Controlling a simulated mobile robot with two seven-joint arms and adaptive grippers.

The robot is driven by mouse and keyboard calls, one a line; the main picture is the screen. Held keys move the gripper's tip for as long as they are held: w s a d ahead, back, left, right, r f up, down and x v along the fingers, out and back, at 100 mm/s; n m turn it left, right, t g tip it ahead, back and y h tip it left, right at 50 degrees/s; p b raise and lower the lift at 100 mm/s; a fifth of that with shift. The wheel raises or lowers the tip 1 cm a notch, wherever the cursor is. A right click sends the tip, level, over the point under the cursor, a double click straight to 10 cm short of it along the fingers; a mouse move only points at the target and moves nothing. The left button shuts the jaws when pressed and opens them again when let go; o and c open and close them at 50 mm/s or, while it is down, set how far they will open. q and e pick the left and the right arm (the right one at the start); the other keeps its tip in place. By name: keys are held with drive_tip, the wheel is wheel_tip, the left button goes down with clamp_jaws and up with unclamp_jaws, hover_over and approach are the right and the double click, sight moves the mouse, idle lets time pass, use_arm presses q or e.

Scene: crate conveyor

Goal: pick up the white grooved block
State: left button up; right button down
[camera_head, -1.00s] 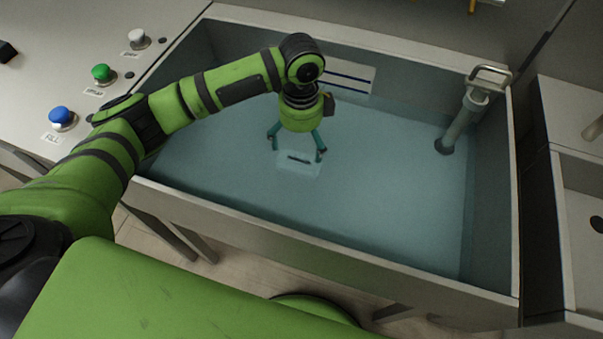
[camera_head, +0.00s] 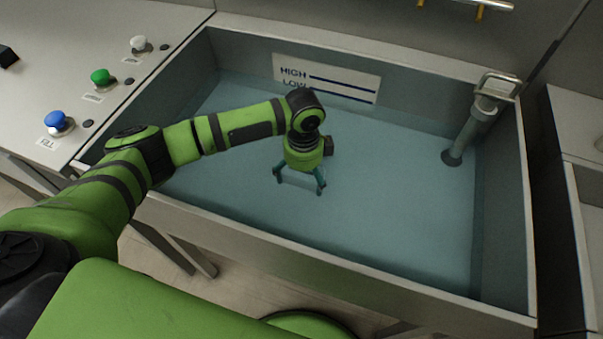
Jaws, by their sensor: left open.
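The white grooved block (camera_head: 299,179) shows only as a faint pale patch in the sink, between and behind the fingers of my left gripper. Its groove cannot be made out now. My left gripper (camera_head: 300,184) points down into the sink with its two teal fingers spread apart on either side of the patch. I cannot tell whether the fingers touch the block. My right gripper is not in view.
The sink (camera_head: 350,262) has raised walls all round and bluish water in it. A drain pipe with a handle (camera_head: 472,132) stands at its right. A HIGH/LOW level plate (camera_head: 345,82) is on the back wall. Blue (camera_head: 57,121), green (camera_head: 101,77) and white (camera_head: 138,43) buttons are on the left counter.

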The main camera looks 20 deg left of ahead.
use_arm(q)
drive_tip(key=c, duration=1.7)
